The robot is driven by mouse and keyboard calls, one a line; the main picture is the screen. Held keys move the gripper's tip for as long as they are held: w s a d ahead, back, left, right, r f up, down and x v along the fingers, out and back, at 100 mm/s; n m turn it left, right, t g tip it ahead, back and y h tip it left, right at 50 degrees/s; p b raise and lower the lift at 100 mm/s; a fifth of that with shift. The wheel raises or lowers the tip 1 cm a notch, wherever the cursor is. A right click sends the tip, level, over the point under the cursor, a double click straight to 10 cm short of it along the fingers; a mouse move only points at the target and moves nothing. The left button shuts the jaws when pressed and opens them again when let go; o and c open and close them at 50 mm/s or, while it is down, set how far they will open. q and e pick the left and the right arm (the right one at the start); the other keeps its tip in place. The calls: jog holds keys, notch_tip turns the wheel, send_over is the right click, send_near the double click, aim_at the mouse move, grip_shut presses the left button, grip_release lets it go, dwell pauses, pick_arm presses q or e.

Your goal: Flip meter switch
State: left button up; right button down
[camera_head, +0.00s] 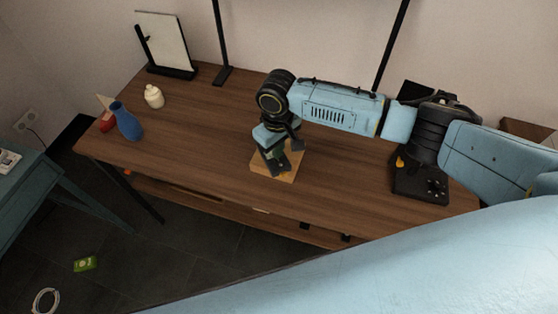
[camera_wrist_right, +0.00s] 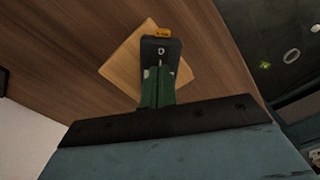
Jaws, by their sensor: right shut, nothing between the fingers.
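A small black device (camera_wrist_right: 162,47) with a round mark on its face and an orange tab (camera_wrist_right: 162,33) sits on a square wooden board (camera_wrist_right: 120,64) in the right wrist view. I take it to be the meter; its switch is too small to make out. The board (camera_head: 259,166) is near the middle of the table in the head view, with the device mostly hidden under my right gripper (camera_head: 277,160). In the right wrist view my right gripper (camera_wrist_right: 159,74) is shut and empty, its green fingers pointing at the device. I cannot tell whether they touch it. My left gripper is not in view.
The brown table (camera_head: 205,135) is clear left of the board. A blue vase (camera_head: 128,124), a cream jar (camera_head: 154,97) and a framed panel (camera_head: 167,42) stand at its left. A black unit with knobs (camera_head: 421,184) is at the right. Thin black posts (camera_head: 218,40) rise behind.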

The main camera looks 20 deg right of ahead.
jog(key=shift+f+b, duration=0.35)
jog(key=shift+f, duration=0.65)
dwell(0.7)
jog(key=shift+r, duration=0.1)
notch_tip(320, 180, up, 7)
jog(key=p, duration=0.8)
jog(key=shift+p, duration=0.35)
